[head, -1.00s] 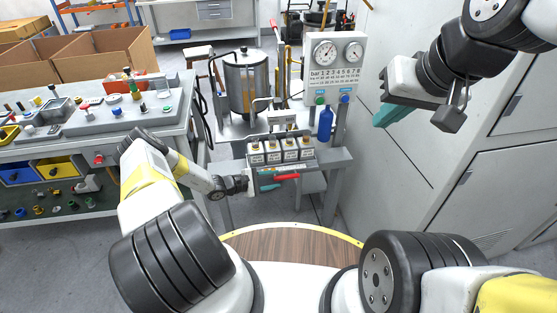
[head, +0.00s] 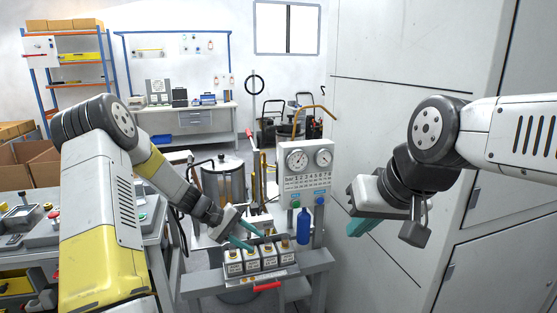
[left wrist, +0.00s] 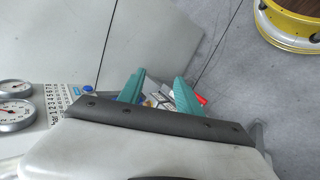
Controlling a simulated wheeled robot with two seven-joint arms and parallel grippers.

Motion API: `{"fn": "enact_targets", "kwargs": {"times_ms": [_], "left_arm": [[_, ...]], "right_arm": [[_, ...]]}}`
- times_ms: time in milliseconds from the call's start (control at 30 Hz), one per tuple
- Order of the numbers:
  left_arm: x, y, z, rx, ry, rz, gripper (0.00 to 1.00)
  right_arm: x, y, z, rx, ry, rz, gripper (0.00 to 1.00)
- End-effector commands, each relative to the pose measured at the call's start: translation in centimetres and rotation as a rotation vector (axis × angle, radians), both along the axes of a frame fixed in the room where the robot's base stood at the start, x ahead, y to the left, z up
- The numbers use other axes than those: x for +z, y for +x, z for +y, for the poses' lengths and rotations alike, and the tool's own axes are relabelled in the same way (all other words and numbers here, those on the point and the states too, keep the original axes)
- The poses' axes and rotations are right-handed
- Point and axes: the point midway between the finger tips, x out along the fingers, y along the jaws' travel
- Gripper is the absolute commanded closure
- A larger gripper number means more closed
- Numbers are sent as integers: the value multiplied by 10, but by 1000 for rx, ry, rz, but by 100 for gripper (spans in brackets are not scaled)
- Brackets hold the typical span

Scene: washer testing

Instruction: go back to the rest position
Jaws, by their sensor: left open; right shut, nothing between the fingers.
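My left gripper (head: 245,238) is open and empty in the head view, with its teal fingers above the left part of the row of small labelled blocks. In the left wrist view its two teal fingers (left wrist: 160,92) stand apart, with part of the test bench visible between and beyond them. My right gripper (head: 358,228) is raised at the right in front of the grey cabinet. Its teal fingers are shut with nothing between them.
The test bench (head: 318,260) carries the labelled blocks (head: 268,257), a gauge panel (head: 306,165), a blue bottle (head: 303,227) and a red-handled lever (head: 267,287). A metal tank (head: 222,185) stands behind. A grey cabinet (head: 400,70) fills the right. A cluttered workbench (head: 150,232) is at left.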

Motion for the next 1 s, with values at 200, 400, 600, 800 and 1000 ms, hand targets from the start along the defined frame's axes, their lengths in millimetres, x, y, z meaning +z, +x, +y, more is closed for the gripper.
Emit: {"fn": "enact_targets", "kwargs": {"times_ms": [200,400,600,800,1000], "left_arm": [[88,-48,1,-122,207,-112,59],[153,-102,7,-188,379,-218,59],[204,-162,18,-221,529,-335,59],[236,-223,33,-222,649,-461,59],[248,-267,47,-205,722,-561,59]], "right_arm": [[0,0,0,0,0,0,100],[0,0,0,0,0,0,100],[0,0,0,0,0,0,100],[0,0,0,0,0,0,100],[0,0,0,0,0,0,100]]}}
